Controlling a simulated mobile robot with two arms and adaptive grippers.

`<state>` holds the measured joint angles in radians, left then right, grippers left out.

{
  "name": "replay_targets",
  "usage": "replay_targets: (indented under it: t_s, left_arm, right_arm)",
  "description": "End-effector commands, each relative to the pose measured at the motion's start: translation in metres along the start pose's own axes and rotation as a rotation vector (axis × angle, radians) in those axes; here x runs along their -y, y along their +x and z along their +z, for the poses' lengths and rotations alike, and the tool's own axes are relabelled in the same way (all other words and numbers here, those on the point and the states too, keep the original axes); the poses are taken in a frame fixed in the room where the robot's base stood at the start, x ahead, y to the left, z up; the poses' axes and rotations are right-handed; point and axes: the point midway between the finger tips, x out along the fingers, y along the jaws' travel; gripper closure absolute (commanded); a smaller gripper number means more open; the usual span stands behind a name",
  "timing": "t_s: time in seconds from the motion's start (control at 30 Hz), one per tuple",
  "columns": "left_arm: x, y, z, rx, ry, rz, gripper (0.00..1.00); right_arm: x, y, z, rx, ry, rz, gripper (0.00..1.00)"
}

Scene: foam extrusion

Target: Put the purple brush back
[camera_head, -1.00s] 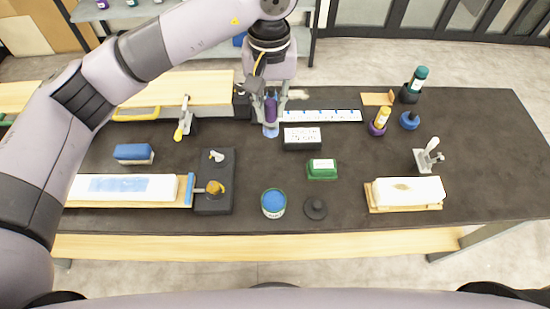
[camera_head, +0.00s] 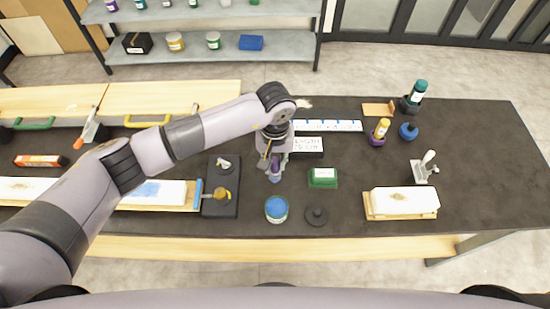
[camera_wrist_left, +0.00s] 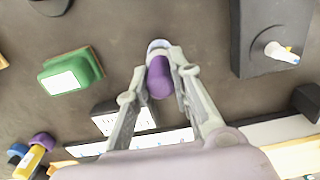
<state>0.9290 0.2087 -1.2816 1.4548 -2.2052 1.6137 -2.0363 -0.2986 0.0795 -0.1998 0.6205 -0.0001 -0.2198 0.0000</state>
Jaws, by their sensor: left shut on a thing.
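My left gripper (camera_head: 274,174) hangs over the middle of the dark table, shut on a purple thing with a pale blue end, which I take for the purple brush (camera_head: 276,169). In the left wrist view the purple brush (camera_wrist_left: 160,78) sits between the two fingers (camera_wrist_left: 158,66), its pale end pointing away from the palm. In the head view it is partly hidden by the gripper. A dark holder block (camera_head: 223,207) lies left of the gripper, with a small white piece and an amber knob on it. My right gripper is not in view.
A blue-topped can (camera_head: 276,209) and a black round lid (camera_head: 316,215) stand in front of the gripper. A green block (camera_head: 322,178) is to its right, a labelled box (camera_head: 309,147) behind. A white foam piece (camera_head: 403,201) lies at right.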

Motion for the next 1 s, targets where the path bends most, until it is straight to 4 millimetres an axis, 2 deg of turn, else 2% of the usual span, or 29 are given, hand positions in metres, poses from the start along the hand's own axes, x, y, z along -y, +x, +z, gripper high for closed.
replay_targets:
  t_s: [0.37,0.4,0.6,0.7,1.0]
  left_arm:
    - [0.0000,0.0045,-0.0009,-0.003,0.000,0.001,1.00]
    - [0.0000,0.0035,-0.0009,-0.002,0.000,0.001,0.79]
    - [0.0001,0.0029,-0.0007,-0.002,0.000,0.001,0.65]
    - [0.0001,0.0029,-0.0007,-0.002,0.000,0.001,0.60]
    - [0.0000,0.0012,-0.0006,-0.001,0.000,0.001,0.60]
  right_arm:
    - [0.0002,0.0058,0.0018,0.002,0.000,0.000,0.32]
    - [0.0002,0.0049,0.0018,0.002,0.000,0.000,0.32]
    - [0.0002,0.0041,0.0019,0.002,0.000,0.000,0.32]
    - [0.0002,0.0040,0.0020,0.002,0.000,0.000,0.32]
    - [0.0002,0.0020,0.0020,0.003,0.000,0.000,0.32]
